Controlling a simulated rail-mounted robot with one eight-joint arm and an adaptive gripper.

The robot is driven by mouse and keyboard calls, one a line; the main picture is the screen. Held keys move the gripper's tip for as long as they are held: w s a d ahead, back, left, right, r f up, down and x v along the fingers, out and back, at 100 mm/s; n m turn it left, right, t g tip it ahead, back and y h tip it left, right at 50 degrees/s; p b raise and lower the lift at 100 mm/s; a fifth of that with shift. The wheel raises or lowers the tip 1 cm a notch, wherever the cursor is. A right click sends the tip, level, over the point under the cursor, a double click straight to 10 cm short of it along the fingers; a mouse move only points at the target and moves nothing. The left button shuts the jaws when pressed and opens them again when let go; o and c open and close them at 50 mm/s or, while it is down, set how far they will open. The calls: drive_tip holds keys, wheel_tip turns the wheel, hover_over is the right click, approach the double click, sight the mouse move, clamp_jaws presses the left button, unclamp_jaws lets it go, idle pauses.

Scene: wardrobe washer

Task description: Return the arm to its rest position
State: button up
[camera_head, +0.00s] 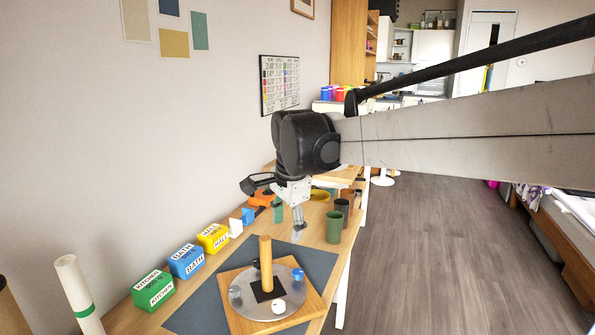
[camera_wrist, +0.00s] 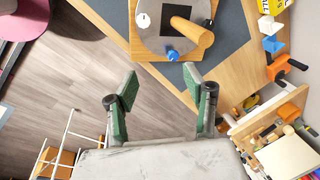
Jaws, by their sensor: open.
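My gripper (camera_head: 297,222) hangs from my arm above the wooden table, a little behind a round grey disc with an upright wooden post. In the wrist view my gripper (camera_wrist: 160,93) shows two green-padded fingers spread apart with nothing between them. The wooden post (camera_head: 266,262) stands by a black square on the grey disc (camera_head: 250,304), which lies on a wooden board. The disc also shows in the wrist view (camera_wrist: 150,38), beyond the fingertips. A white knob (camera_head: 279,307) and a blue knob (camera_head: 298,274) sit on the disc.
Green (camera_head: 153,291), blue (camera_head: 186,261) and yellow (camera_head: 213,238) labelled boxes line the wall side. A dark green cup (camera_head: 334,227) stands near the table's right edge. A white roll (camera_head: 75,285) stands at front left. Open floor (camera_head: 430,250) lies right of the table.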

drive_tip(key=s+d+r+n+t, duration=0.15)
drive_tip(key=s+d+n, duration=0.35)
drive_tip(key=s+d, duration=0.9)
drive_tip(key=s+d+f+n+t, duration=0.3)
drive_tip(key=s+d+f+n, duration=0.2)
drive_tip(key=s, duration=0.7)
drive_tip(key=d+f, duration=0.2)
drive_tip(key=d, duration=0.1)
drive_tip(key=shift+s+d+f+h+p, duration=0.2)
drive_tip(key=shift+s+f+h+p, duration=0.05)
drive_tip(key=shift+s+h+p, duration=0.15)
drive_tip(key=shift+w, duration=0.1)
